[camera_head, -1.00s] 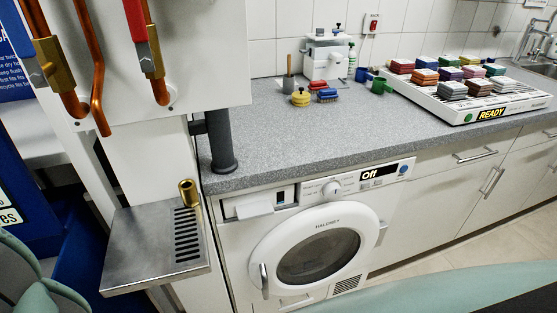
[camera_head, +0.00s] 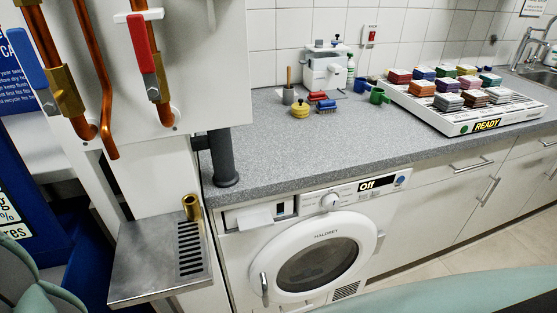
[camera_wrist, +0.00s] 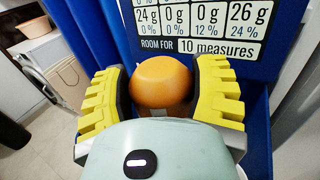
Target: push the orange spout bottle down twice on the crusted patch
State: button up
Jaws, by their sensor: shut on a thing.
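In the wrist view my gripper (camera_wrist: 163,72) has its two yellow ribbed fingers closed on either side of a smooth orange rounded thing (camera_wrist: 162,86), which I take to be the orange spout bottle. Only its domed part shows; the rest is hidden behind the pale green gripper body. No spout can be made out. The gripper fingers and the bottle do not show in the head view. I cannot make out a crusted patch in either view.
A steel drip tray (camera_head: 145,262) with a brass fitting (camera_head: 191,206) juts out below copper pipes (camera_head: 108,110) with red and blue levers. A grey counter (camera_head: 260,150) stands over a white washing machine (camera_head: 320,250). A blue panel with a printed sign (camera_wrist: 200,25) is close behind the orange bottle.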

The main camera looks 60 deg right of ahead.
jog(key=shift+f, duration=0.1)
dwell(0.3)
jog(key=shift+f+b, duration=1.6)
jog(key=shift+b, duration=0.3)
jog(key=shift+f+b, duration=0.6)
jog(key=shift+b, duration=0.2)
dwell(0.6)
notch_tip(320, 180, up, 5)
jog(key=p, duration=0.3)
jog(key=shift+f, duration=0.15)
jog(key=shift+a, duration=0.1)
dwell(0.3)
